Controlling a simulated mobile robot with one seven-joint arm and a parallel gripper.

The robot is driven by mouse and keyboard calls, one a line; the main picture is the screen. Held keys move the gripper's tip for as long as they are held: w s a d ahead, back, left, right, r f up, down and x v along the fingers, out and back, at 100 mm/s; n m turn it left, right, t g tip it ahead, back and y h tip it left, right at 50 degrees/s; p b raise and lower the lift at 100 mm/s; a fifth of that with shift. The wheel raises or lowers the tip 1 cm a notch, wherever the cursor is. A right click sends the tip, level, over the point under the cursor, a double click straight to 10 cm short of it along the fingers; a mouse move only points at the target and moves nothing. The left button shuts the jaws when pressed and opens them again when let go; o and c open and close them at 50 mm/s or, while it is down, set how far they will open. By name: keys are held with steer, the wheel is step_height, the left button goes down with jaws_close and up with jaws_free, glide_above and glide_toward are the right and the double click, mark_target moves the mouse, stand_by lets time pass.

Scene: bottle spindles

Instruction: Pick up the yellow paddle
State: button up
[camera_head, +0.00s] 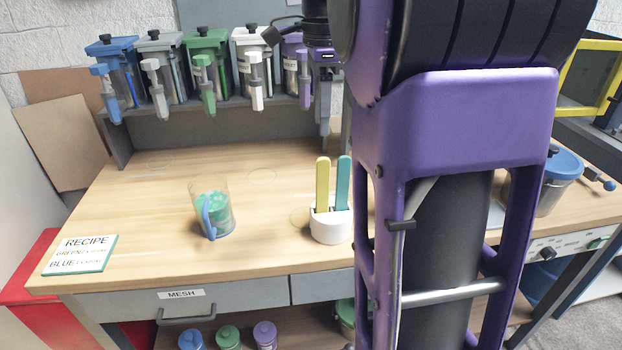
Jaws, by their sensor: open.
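The yellow paddle (323,184) stands upright in a small white holder (331,226) on the wooden table. A teal paddle (343,183) stands beside it on the right in the same holder. My gripper (324,128) is above and behind the paddles in the picture, pointing down, apart from them. It is open and seen from the side, with nothing visible in it. My purple arm covers the right middle of the view and hides the table just right of the holder.
A clear cup (212,208) with green and blue contents stands left of the holder. A recipe card (80,254) lies at the front left. Several dispensers (205,65) line the back shelf. A blue-lidded pot (560,178) stands at the right. The table between cup and holder is clear.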

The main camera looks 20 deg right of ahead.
steer(key=b, duration=0.2)
glide_above(322, 190)
step_height(322, 190, down, 11)
steer(key=shift+w+a+f, duration=0.15)
steer(key=shift+d+f+b, duration=0.15)
steer(key=shift+f+b, duration=0.3)
steer(key=shift+f, duration=1)
steer(key=shift+d+f+b, duration=0.15)
steer(key=shift+f+b, duration=0.3)
steer(key=shift+f, duration=1)
steer(key=shift+c, duration=0.3)
jaws_close()
